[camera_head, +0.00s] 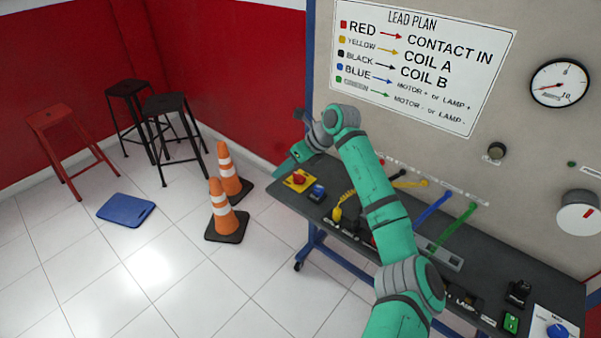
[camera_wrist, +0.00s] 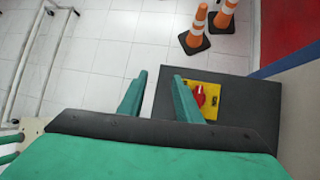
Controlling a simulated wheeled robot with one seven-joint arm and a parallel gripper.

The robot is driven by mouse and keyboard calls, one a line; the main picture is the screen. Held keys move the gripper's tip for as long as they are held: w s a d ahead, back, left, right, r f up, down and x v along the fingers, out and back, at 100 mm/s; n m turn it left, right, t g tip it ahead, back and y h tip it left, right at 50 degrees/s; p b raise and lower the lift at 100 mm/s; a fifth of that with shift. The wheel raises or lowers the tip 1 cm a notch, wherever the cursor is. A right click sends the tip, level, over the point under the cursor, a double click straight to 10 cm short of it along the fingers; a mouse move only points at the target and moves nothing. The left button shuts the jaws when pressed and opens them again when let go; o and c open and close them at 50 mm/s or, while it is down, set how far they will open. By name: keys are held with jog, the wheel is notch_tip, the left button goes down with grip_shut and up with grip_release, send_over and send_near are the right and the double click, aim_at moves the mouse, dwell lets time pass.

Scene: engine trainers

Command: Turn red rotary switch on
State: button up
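The red rotary switch (camera_head: 298,178) sits on a yellow plate (camera_head: 288,183) at the table's far left corner. In the wrist view the red knob (camera_wrist: 199,96) and yellow plate (camera_wrist: 213,96) lie just right of the right finger, which hides the plate's left part. My gripper (camera_wrist: 160,76) is open and empty, its fingers apart with the table edge and floor showing between them. In the head view my gripper (camera_head: 290,158) is above and slightly left of the switch. Contact with the switch cannot be told.
A blue switch (camera_head: 317,192) and yellow button (camera_head: 337,214) are close by on the dark table (camera_head: 520,262). Coloured leads (camera_head: 432,208) run along the panel behind. Orange cones (camera_head: 224,213) stand on the floor left of the table. A lead plan sign (camera_head: 420,60) hangs above.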

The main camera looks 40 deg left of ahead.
aim_at(299, 175)
jog(key=w+d+r+t+h, duration=0.2)
jog(key=w+d+r+h, duration=0.15)
jog(key=w+d, duration=0.2)
jog(key=shift+y, duration=0.35)
jog(key=x, duration=0.3)
jog(key=w+x, duration=0.1)
jog(key=x, duration=0.6)
jog(key=shift+w+a+f, duration=0.2)
jog(key=shift+a, duration=0.35)
grip_shut()
